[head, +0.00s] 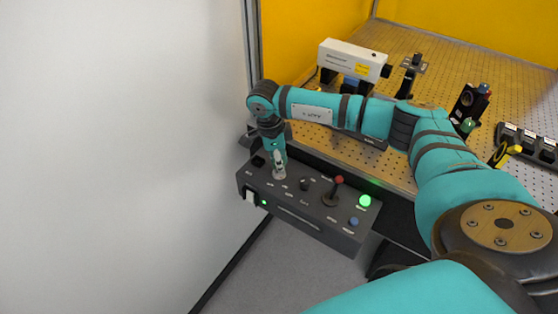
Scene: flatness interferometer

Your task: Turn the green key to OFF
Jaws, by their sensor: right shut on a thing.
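A dark control panel (315,228) juts out in front of the optical table. My right gripper (279,174) points down onto the left part of its top face and is shut at the green key. The fingers hide the key, so I cannot see which way it points. The labels there are too small to read. My left gripper is not in view.
The panel also bears a red-topped lever (338,181), a lit green button (365,200), a blue button (354,221) and a dark knob (304,184). Behind it the perforated table (430,62) carries a white instrument (350,57) and optic mounts. A white wall (110,150) is at left.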

